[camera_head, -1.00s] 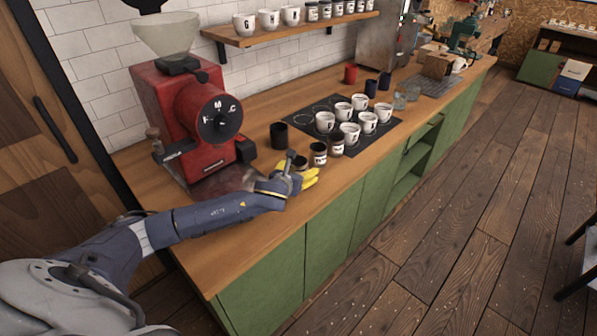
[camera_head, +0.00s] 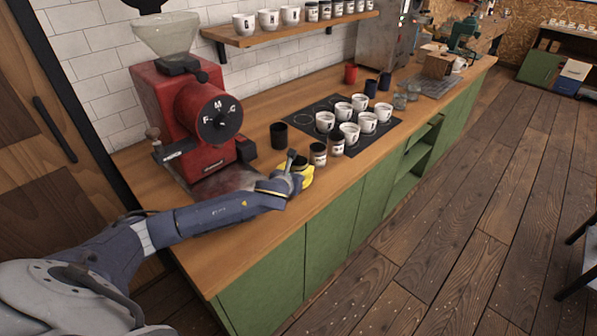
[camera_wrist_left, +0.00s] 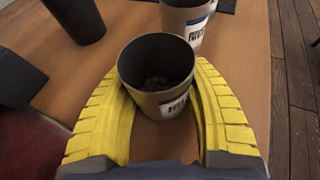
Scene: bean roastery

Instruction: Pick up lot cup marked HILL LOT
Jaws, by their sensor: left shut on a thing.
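My left gripper (camera_head: 307,174) has yellow fingers and is low over the counter near its front edge. It is shut on a small lot cup (camera_wrist_left: 153,98). The label is turned partly away and too small to read surely. In the head view only the dark top of the cup (camera_head: 299,160) shows behind the gripper. Whether it touches the counter I cannot tell. My right gripper is not in view.
Two similar labelled cups (camera_head: 318,154) (camera_head: 337,144) stand just right of the held one; the nearest is close behind it in the wrist view (camera_wrist_left: 187,22). A black cup (camera_head: 279,135) stands behind. White cups (camera_head: 349,133) cover a dark mat. A red grinder (camera_head: 190,120) stands left.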

